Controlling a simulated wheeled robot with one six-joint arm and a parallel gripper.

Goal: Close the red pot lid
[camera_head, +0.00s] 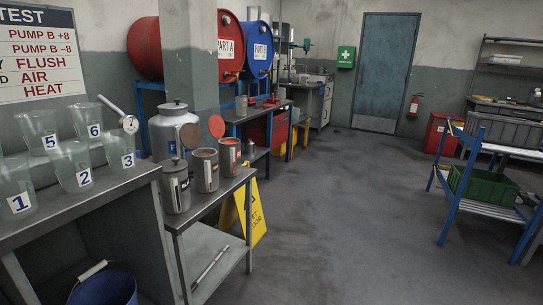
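Several small grey metal pots stand on a metal bench (216,200) left of centre. The rightmost pot (230,168) has an orange-red mark on its front and a reddish open top. A round orange-red lid (217,126) stands raised behind it, apparently hinged. The middle pot (206,180) is also open, with a brownish-red top. A darker red-brown disc (190,136) stands upright behind it, apparently its lid. The front-left pot (176,190) has its grey lid down. My gripper is not in view, and nothing is seen touching the lids.
Numbered clear beakers (73,165) stand on the left bench, with a large metal can (173,128) behind the pots. A yellow floor sign (255,213) stands right beside the pot bench. A blue-framed rack (478,205) is at right. The middle floor is clear.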

